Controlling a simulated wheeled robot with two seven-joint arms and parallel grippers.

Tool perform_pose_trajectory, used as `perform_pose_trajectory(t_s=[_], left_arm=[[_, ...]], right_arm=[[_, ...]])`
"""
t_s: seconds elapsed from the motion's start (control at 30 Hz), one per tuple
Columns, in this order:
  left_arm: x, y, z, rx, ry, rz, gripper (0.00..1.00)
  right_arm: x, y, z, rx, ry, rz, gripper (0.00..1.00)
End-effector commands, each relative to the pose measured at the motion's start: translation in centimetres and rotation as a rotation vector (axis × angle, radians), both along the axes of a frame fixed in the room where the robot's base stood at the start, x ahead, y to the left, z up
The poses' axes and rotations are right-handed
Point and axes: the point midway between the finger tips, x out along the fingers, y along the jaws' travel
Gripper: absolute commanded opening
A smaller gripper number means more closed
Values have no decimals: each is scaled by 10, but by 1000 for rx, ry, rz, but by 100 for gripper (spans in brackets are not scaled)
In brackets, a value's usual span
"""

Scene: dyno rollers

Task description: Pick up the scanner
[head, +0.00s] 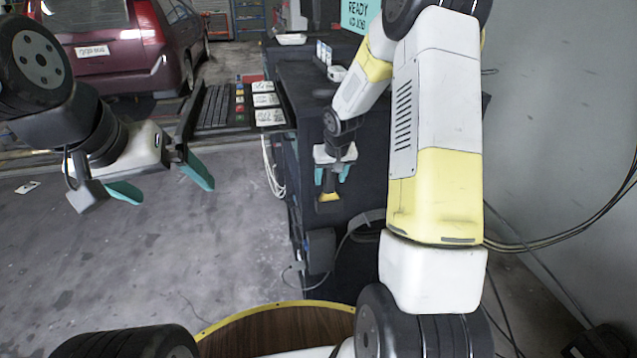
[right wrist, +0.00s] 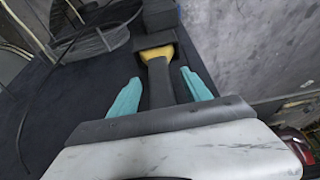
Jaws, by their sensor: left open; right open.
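The scanner (head: 329,196), yellow at one end with a dark handle, is at the side of the dark cabinet in the head view. In the right wrist view the scanner (right wrist: 157,54) shows its yellow part just beyond my fingertips, and its dark handle lies between the two teal fingers. My right gripper (head: 331,176) is open around the handle, with visible gaps on both sides in the right wrist view (right wrist: 160,92). My gripper partly hides the scanner in the head view. My left gripper (head: 171,189) is open and empty over the bare floor at the left.
The dark cabinet (head: 365,195) carries a screen (head: 356,14) and small items on top. A console with cards (head: 267,100) stands beside it. Cables (head: 272,170) hang at its left side. A maroon car (head: 110,50) is behind. Grey floor (head: 215,245) is clear at left.

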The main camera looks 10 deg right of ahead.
Motion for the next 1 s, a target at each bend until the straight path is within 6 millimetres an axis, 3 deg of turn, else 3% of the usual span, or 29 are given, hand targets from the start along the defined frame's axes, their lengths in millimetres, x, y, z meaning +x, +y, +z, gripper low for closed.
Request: perform_pose_trajectory(t_s=[0.1, 0.37, 0.6, 0.67, 1.0], left_arm=[[0, 0, 0, 0, 0, 0, 100], [0, 0, 0, 0, 0, 0, 100], [0, 0, 0, 0, 0, 0, 100], [0, 0, 0, 0, 0, 0, 100], [0, 0, 0, 0, 0, 0, 100]], right_arm=[[4, 0, -11, -1, 1, 1, 56], [6, 0, -13, -1, 0, 1, 56], [5, 0, -13, -1, 0, 1, 9], [5, 0, -13, -1, 0, 0, 0], [5, 0, -13, -1, 0, 0, 0]])
